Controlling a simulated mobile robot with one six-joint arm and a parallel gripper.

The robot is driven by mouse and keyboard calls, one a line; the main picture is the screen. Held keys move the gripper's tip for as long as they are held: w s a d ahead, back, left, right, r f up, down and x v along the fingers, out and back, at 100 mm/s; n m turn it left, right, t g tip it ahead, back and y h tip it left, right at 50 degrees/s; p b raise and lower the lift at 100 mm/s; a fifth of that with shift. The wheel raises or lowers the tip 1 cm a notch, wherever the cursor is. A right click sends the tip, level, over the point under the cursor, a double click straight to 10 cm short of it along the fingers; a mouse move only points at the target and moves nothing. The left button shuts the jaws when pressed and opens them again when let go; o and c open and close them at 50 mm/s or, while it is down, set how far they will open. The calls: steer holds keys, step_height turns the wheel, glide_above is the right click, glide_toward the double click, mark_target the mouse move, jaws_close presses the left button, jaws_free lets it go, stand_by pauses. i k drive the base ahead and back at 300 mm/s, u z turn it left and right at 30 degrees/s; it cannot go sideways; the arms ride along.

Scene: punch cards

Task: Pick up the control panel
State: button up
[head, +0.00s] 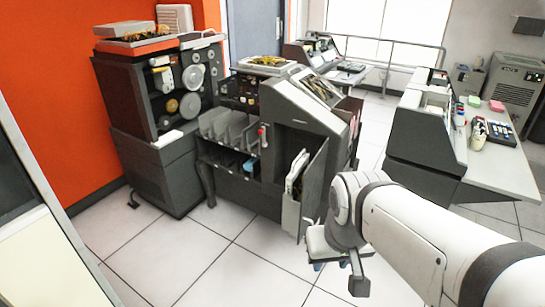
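I cannot tell for sure which thing is the control panel. A pale, flat panel-like piece (296,172) stands upright and slightly tilted in the open lower compartment of the grey machine (305,115) in the middle of the head view. The open door of that machine (313,190) partly hides it. My gripper (338,275) hangs over the floor in front of that door, nearer to me and apart from it. Its fingers look spread, with nothing seen between them. My arm hides part of the floor to the right.
A tall tape-reel machine (160,95) stands at the left by the orange wall. A card sorter with open pockets (228,130) joins the middle machine. A desk (505,165) with small items stands at the right. Tiled floor (215,265) is clear in front.

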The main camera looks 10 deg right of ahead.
mark_target(294, 186)
steer(key=u, duration=0.15)
steer(key=i, duration=0.9)
steer(key=z, duration=0.65)
steer(key=i, duration=0.7)
steer(key=z, duration=0.65)
